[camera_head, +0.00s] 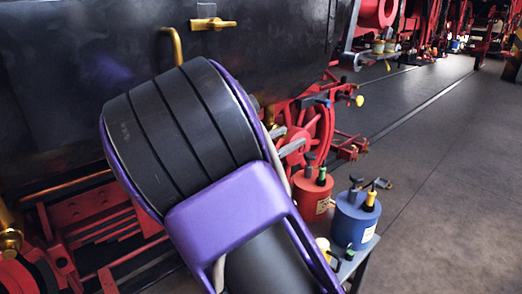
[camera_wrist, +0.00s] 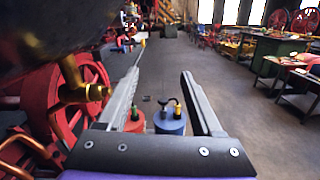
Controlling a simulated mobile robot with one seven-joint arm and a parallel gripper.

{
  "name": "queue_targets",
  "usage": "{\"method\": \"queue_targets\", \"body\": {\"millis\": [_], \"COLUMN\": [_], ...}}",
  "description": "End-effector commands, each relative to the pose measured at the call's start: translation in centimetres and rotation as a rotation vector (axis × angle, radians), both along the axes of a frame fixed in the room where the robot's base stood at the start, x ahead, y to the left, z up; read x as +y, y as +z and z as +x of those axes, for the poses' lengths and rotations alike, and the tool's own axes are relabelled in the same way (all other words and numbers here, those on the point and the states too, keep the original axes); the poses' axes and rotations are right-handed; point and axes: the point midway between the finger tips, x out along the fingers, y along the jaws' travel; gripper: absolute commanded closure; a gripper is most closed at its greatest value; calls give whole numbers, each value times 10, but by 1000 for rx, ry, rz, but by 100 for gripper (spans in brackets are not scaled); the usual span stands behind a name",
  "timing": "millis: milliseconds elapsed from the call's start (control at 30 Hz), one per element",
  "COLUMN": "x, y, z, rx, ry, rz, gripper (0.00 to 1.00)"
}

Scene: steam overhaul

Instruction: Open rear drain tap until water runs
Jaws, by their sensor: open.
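A brass tap (camera_wrist: 82,92) stands on the dark tank (camera_wrist: 60,25) at the left in the wrist view, just left of my left finger and apart from the jaws as far as I can tell. My gripper (camera_wrist: 162,73) is open, with nothing between its fingers. In the head view my arm hides the gripper. A brass tap with a level handle (camera_head: 213,23) is on the tank side at the top. Another brass fitting (camera_head: 10,241) shows at the lower left edge. I cannot tell which of these is the rear drain tap. No running water shows.
A red can (camera_head: 313,195) and a blue can (camera_head: 355,217) stand on a small stand beside my arm. Red wheels (camera_wrist: 90,90) and rods lie under the tank. The grey floor (camera_head: 440,150) to the right is open. Workbenches (camera_wrist: 272,55) stand farther right.

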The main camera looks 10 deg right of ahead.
Motion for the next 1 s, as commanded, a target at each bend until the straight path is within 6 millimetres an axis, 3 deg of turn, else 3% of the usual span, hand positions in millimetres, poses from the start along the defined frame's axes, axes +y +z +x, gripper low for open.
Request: {"method": "queue_targets", "body": {"millis": [33, 100, 200, 333, 567, 1000], "x": [34, 73, 111, 134, 122, 57], "y": [-29, -62, -100, -126, -130, -130], "z": [9, 15, 16, 15, 30, 100], "rx": [25, 51, 80, 100, 103, 104], "ry": [52, 111, 170, 206, 209, 209], "rz": [-18, -24, -23, -18, -17, -17], "gripper": [33, 33, 33, 33, 33, 33]}}
